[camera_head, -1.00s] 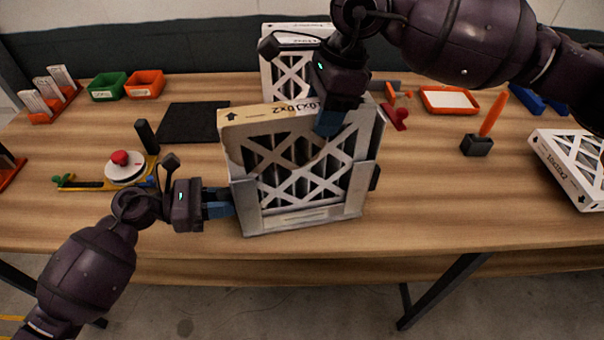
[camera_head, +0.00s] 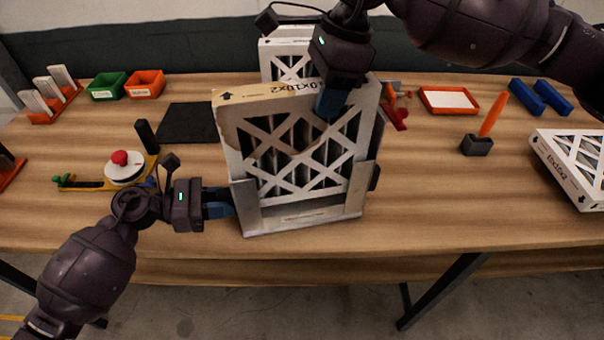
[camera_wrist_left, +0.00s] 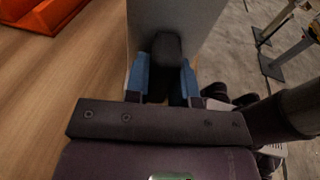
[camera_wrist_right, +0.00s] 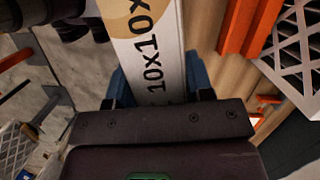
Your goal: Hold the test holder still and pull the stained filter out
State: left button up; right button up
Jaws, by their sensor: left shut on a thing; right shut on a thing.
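The stained filter (camera_head: 293,150) is a white boxed filter with a tan stain on its upper left. It stands upright, partly inside the grey test holder (camera_head: 310,223). My right gripper (camera_head: 330,103) is shut on the filter's top edge; the right wrist view shows the printed edge (camera_wrist_right: 157,60) between its fingers. My left gripper (camera_head: 222,204) is shut on the left side of the holder. In the left wrist view the fingers close on a dark knob (camera_wrist_left: 166,50) at the holder's grey side.
Another white filter (camera_head: 283,65) stands behind. A boxed filter (camera_head: 575,165) lies at the right. Orange tray (camera_head: 449,99), orange-handled tool (camera_head: 493,115), green bin (camera_head: 108,86) and a red-knobbed disc (camera_head: 124,166) are around. The table front is clear.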

jog(key=shift+r, duration=0.9)
jog(key=shift+r, duration=2)
jog(key=shift+r, duration=2)
jog(key=shift+r, duration=2)
